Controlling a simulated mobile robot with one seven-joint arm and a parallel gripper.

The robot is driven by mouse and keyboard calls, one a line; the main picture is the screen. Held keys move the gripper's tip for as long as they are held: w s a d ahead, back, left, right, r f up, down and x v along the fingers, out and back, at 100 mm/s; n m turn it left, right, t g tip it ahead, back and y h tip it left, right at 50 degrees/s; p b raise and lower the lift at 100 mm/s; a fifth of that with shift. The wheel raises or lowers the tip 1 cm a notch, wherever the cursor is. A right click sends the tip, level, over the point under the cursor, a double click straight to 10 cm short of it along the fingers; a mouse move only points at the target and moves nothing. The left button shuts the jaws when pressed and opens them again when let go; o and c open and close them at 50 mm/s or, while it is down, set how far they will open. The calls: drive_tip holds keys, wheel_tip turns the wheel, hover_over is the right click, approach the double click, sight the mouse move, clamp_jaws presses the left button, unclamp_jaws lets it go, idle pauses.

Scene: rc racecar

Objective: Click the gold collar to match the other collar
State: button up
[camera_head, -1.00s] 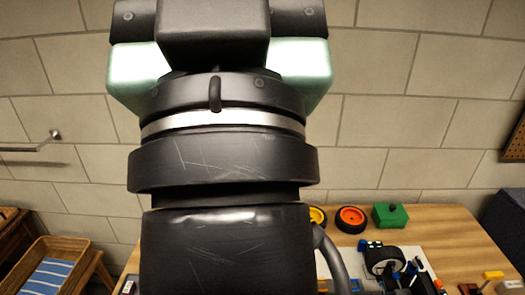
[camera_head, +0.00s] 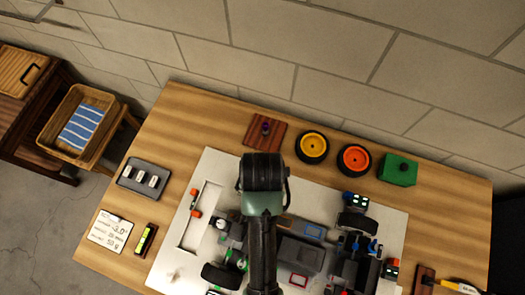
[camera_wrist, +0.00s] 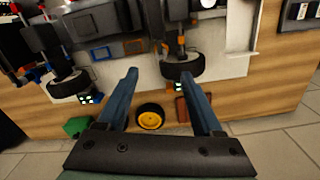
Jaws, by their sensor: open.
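The racecar chassis (camera_head: 300,252) lies on a pale board (camera_head: 395,225) on the wooden table, partly hidden by my arm in the head view. The chassis also shows across the top of the wrist view (camera_wrist: 103,47), with two black tyres. I cannot make out the gold collar or its matching collar in either view; the small fittings are too small to tell apart. My gripper (camera_wrist: 162,80) is open and empty in the wrist view, its fingers apart above the table side with the loose wheel. In the head view its fingers are hidden.
A yellow wheel (camera_head: 311,147), an orange wheel (camera_head: 354,159), a green block (camera_head: 398,169) and a dark red wooden block (camera_head: 265,130) line the back edge. A grey tray (camera_head: 145,178) and a card (camera_head: 110,231) sit left. The brick wall is close behind.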

wheel_tip(320, 180, down, 12)
drive_tip(key=shift+a, duration=0.1)
idle(0.4)
clamp_jaws()
